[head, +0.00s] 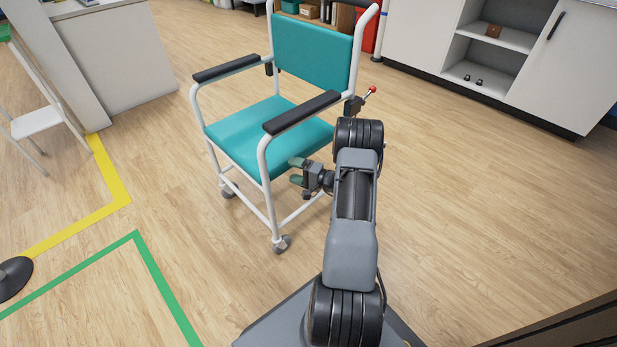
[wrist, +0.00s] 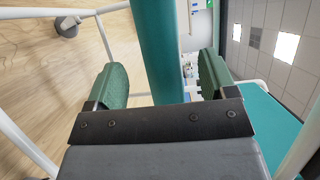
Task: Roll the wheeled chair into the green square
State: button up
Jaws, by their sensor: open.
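The wheeled chair (head: 240,135) has a teal seat and backrest, a white tube frame and black armrests. It stands upright on small grey casters in the middle of the head view. The green square (head: 150,258) is a taped floor outline at lower left, partly out of frame; the chair is outside it, to its upper right. My gripper (head: 296,171) is open at the seat's front right side. In the wrist view, a teal band of the chair (wrist: 160,50) shows between the green finger pads; I cannot tell whether they touch it.
A yellow tape corner (head: 122,200) and a black round base (head: 12,276) lie left. A white folding chair (head: 38,120) and a white counter (head: 115,60) stand at upper left. White cabinets (head: 420,40) line the upper right. Floor between chair and green outline is clear.

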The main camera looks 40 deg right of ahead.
aim_at(288, 169)
jog(key=shift+b+x, duration=0.5)
jog(key=shift+x, duration=2.1)
jog(key=shift+c, duration=0.3)
grip_shut()
